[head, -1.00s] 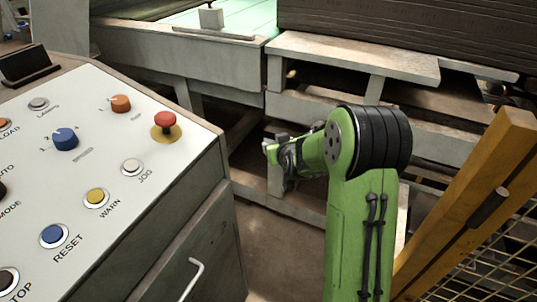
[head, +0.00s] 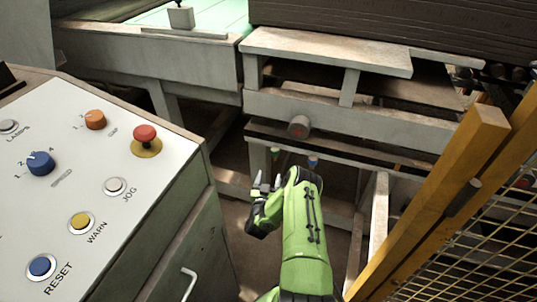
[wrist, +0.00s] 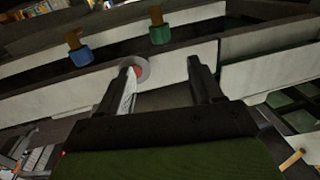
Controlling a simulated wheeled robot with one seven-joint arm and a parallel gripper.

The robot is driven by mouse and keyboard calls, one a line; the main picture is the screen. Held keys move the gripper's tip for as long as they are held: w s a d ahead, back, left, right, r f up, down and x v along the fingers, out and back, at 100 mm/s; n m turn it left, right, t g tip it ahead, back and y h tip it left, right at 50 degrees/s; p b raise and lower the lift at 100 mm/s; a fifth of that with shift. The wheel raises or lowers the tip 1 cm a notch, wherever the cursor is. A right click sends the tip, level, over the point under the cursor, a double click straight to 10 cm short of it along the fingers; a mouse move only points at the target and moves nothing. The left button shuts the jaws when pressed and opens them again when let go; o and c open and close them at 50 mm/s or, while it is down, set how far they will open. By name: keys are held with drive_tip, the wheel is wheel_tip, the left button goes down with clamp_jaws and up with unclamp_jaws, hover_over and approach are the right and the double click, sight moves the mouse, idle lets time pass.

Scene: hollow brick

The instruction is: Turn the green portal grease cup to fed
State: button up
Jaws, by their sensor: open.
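The green grease cup (wrist: 160,35) hangs at a dark rail in the wrist view, with a brass-coloured stem. In the head view it is a small green spot (head: 275,152) under the frame, just beyond my gripper. A blue cup (wrist: 82,56) of the same form sits beside it, also seen in the head view (head: 312,161). My gripper (wrist: 164,66) is open and empty, its fingers pointing towards the rail and apart from the green cup. It shows in the head view (head: 267,186) below the cups. I cannot tell which setting the cup is at.
A round grey knob with a reddish face (head: 298,127) sticks out of the pale frame beam (head: 370,123) above the cups. The control panel (head: 130,205) stands at left. A yellow guard post (head: 440,190) with mesh is at right.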

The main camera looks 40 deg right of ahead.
sight(274, 154)
drive_tip(key=b+x, duration=0.2)
drive_tip(key=x, duration=0.4)
drive_tip(key=b+x, duration=0.3)
drive_tip(key=x, duration=0.4)
drive_tip(key=shift+w+d+f, duration=0.1)
drive_tip(key=shift+f, duration=0.1)
drive_tip(key=shift+w+d+r, duration=0.15)
drive_tip(key=shift+w+d, duration=0.05)
drive_tip(key=shift+d, duration=0.05)
